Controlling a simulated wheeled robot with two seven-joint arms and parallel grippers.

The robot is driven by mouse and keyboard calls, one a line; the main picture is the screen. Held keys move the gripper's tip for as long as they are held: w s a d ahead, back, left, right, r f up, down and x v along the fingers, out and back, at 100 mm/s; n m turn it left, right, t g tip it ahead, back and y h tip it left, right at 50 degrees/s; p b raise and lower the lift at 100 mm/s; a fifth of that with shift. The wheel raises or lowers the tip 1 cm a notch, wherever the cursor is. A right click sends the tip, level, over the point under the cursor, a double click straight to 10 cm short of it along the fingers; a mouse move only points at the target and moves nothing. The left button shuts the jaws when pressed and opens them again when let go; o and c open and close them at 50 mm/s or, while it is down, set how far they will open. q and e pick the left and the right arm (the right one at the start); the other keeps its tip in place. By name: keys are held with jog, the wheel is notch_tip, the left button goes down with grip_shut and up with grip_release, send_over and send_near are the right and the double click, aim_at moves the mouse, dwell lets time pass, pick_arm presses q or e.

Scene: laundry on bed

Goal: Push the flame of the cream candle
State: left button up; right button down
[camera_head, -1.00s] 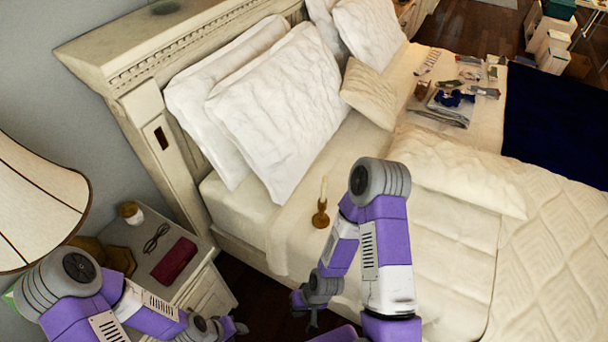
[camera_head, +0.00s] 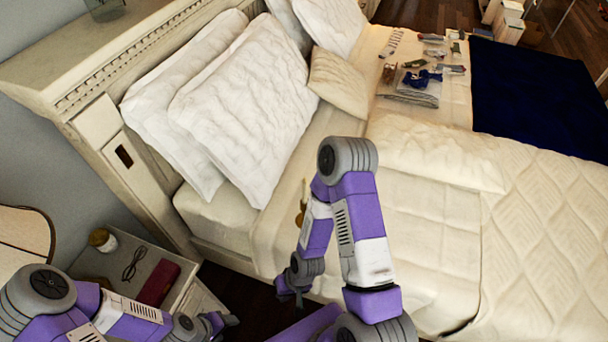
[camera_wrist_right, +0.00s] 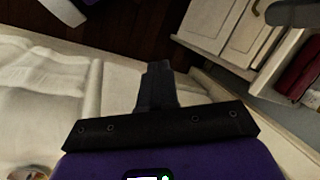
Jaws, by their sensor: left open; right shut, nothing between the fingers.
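A slim cream candle (camera_head: 304,188) stands upright in a brass holder (camera_head: 299,218) on the near edge of the bed in the head view. My right arm partly covers it, and I cannot make out a flame. My right gripper (camera_head: 288,292) points down past the bed's side, below the candle and apart from it. In the right wrist view its fingers (camera_wrist_right: 157,85) are shut together with nothing between them. My left gripper (camera_head: 224,322) is open and empty at the lower left, beside the nightstand.
The nightstand (camera_head: 150,243) holds glasses (camera_head: 135,263), a red case (camera_head: 158,284) and a small white-and-gold jar (camera_head: 102,239). Pillows (camera_head: 245,115) lean on the headboard (camera_head: 45,85). The bed beyond my right arm is mostly clear.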

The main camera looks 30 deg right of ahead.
pick_arm(q)
jog(key=shift+o, duration=0.5)
jog(key=shift+w+r+p, duration=0.35)
jog(key=shift+r+p, duration=0.3)
jog(key=shift+p, duration=0.05)
pick_arm(e)
jog(key=w+d+r+m+h, duration=0.1)
jog(key=w+d+r+m, duration=0.1)
jog(key=w+d+m, duration=0.15)
notch_tip(320, 180, up, 31)
jog(key=m+t+p, duration=0.7)
jog(key=m+t, duration=0.1)
jog(key=m, duration=0.8)
send_over(305, 179)
pick_arm(q)
notch_tip(305, 179, up, 6)
jog(key=shift+s+r, duration=0.15)
jog(key=shift+r, duration=0.1)
pick_arm(e)
jog(key=shift+s+d+f, duration=0.2)
jog(key=shift+s+f, duration=0.05)
pick_arm(q)
jog(key=shift+f+b, duration=0.1)
jog(key=shift+b, duration=0.25)
pick_arm(e)
jog(key=shift+f, duration=0.15)
